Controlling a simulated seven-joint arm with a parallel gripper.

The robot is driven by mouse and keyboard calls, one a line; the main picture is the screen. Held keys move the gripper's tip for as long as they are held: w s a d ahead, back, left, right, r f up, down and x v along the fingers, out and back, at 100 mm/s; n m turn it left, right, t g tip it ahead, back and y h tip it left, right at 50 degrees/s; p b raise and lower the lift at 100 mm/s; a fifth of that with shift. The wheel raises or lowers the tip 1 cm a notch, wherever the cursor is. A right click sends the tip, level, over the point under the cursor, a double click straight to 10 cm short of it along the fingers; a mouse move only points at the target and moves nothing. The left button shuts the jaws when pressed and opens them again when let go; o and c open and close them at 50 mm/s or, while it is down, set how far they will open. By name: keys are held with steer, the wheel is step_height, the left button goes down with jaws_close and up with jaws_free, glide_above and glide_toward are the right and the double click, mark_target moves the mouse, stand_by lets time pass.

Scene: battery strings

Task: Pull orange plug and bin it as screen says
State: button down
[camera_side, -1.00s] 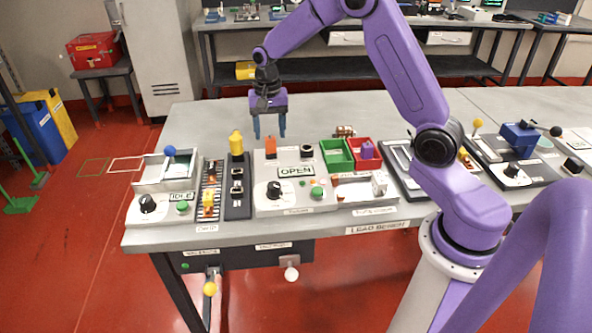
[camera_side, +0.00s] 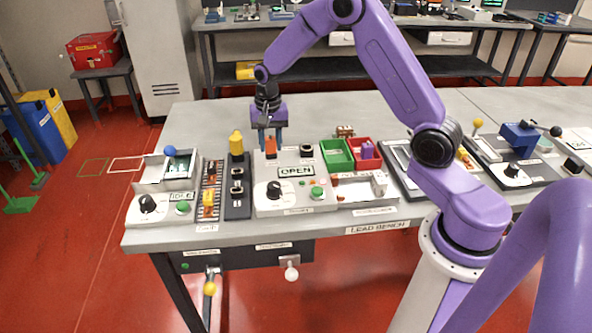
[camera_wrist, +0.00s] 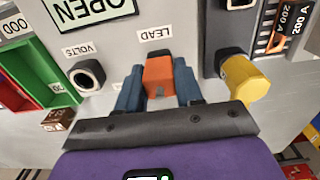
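The orange plug (camera_side: 270,153) stands in the LEAD socket at the back of the grey tester panel (camera_side: 262,200). It also shows in the wrist view (camera_wrist: 159,72). My gripper (camera_side: 271,148) is lowered over it, with one blue finger on each side. The fingers look open and very close to the plug's sides; contact is not clear. The screen (camera_side: 296,171) reads OPEN, and part of it shows in the wrist view (camera_wrist: 88,8). A green bin (camera_side: 337,160) and a red bin (camera_side: 376,163) stand to the panel's right; their labels are not readable.
A black VOLTS socket (camera_wrist: 87,75) is beside the plug. A yellow knob (camera_side: 236,144) on a dark strip stands close on the left. A dial (camera_side: 274,191) and green button (camera_side: 317,192) are at the panel's front. The bench behind the panel is clear.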

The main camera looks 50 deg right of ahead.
mark_target(270, 138)
steer(key=shift+r, duration=1.55)
stand_by(0.5)
steer(key=shift+r, duration=2.45)
